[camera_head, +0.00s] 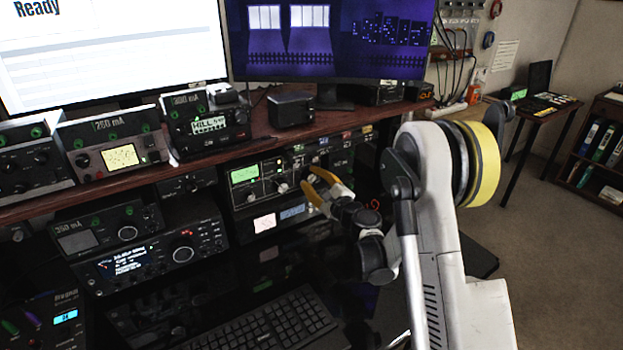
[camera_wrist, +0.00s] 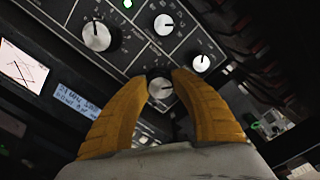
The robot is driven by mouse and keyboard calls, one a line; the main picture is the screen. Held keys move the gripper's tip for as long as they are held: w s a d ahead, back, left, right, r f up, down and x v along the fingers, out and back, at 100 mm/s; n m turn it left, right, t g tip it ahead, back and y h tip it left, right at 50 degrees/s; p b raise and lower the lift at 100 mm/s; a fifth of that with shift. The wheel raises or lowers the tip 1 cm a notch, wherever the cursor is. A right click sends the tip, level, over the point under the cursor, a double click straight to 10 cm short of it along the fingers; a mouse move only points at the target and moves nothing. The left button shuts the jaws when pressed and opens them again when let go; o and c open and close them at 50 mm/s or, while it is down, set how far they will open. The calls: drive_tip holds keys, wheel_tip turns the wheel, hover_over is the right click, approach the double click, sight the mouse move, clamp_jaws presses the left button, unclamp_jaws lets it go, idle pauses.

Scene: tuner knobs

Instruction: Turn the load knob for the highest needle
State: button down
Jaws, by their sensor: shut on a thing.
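My gripper (camera_head: 314,182) reaches the front of a dark radio panel below the desk shelf. In the wrist view its two yellow fingers (camera_wrist: 160,79) are shut on a small silver knob (camera_wrist: 160,89) with a dark pointer line. The knob's label is too blurred to read, so I cannot tell its name. A lit white meter (camera_wrist: 22,70) with crossing needle lines shows at the left of the wrist view. It also shows in the head view (camera_head: 265,222), where its needles are too small to read.
A larger silver knob (camera_wrist: 97,36) and small knobs (camera_wrist: 163,24) and (camera_wrist: 201,63) sit close around the held one. A green-lit meter (camera_head: 244,174) is on the panel. A keyboard (camera_head: 265,325) lies below. Several radios stand on the shelf at left.

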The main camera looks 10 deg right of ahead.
drive_tip(key=shift+n, duration=1.6)
drive_tip(key=c, duration=1)
unclamp_jaws()
drive_tip(key=shift+c, duration=0.2)
